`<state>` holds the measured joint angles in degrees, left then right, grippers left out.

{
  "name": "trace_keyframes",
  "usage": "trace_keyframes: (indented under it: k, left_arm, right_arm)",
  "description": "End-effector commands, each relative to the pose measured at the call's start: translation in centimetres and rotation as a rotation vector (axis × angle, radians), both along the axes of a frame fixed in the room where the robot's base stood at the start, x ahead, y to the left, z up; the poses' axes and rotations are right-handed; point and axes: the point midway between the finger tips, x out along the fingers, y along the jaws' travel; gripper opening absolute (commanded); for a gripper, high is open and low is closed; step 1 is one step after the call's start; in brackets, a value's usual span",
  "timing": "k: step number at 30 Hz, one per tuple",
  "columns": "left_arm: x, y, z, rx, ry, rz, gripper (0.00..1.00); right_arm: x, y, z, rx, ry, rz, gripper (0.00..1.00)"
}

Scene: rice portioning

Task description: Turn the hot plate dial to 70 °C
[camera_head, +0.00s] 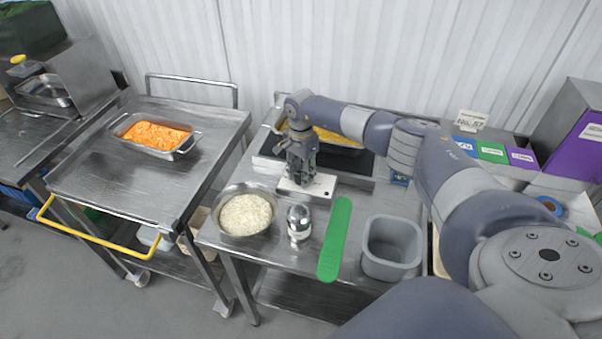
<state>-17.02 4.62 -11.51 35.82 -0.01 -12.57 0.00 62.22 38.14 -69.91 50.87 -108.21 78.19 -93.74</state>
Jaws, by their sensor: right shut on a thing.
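The hot plate (362,179) is a dark flat unit at the back of the steel table, with a light control panel (322,186) at its front. My right gripper (298,182) points down at that panel, with its fingers shut on the dial. The dial itself is hidden by the fingers, and its setting cannot be read. A pan with yellow-orange food (336,139) stands on the hot plate, partly behind my right arm. My left gripper is out of view.
A bowl of rice (244,214), a shiny metal shaker (299,222), a green strip (335,240) and a grey tub (391,248) stand along the table front. A cart (90,178) at left holds an orange food tray (155,134). Coloured cards (492,151) lie at right.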

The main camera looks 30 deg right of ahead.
Motion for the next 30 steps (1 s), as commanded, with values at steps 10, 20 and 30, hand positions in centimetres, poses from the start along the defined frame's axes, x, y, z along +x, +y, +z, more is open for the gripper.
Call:
trace_keyframes:
  k: [10, 20, 30]
  left_arm:
    - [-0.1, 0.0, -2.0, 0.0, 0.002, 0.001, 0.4]
    - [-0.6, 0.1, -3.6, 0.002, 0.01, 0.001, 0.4]
    - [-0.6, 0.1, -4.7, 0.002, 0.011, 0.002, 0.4]
  right_arm:
    - [0.1, 0.0, -0.2, 0.001, -0.002, -0.257, 0.09]
    - [0.1, 0.1, -0.2, 0.001, -0.002, -0.569, 0.09]
    - [0.1, 0.0, -0.1, 0.001, -0.002, -0.894, 0.09]
